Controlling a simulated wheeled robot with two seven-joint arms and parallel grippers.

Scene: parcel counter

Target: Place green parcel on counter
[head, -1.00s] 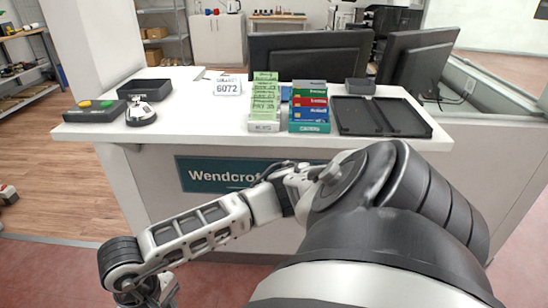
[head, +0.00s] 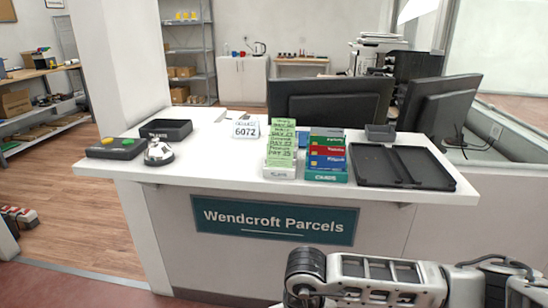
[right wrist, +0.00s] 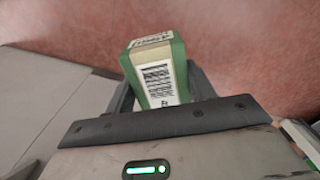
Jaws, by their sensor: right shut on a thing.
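The green parcel (right wrist: 158,75) is a small green box with a white barcode label, seen in the right wrist view. My right gripper (right wrist: 163,90) is shut on it, with dark fingers at its sides. Reddish floor shows behind the parcel. The white counter (head: 222,165) stands ahead in the head view, with a "Wendcroft Parcels" sign on its front. The parcel and both grippers are outside the head view, which shows only a part of my arm at the bottom right. My left gripper is in neither view.
On the counter are a black tray (head: 166,129), a button box (head: 116,148), a bell (head: 159,153), a "6072" sign (head: 246,129), card holders (head: 326,157), a flat black tray (head: 400,167) and monitors (head: 330,102). Bare top lies left of the card holders.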

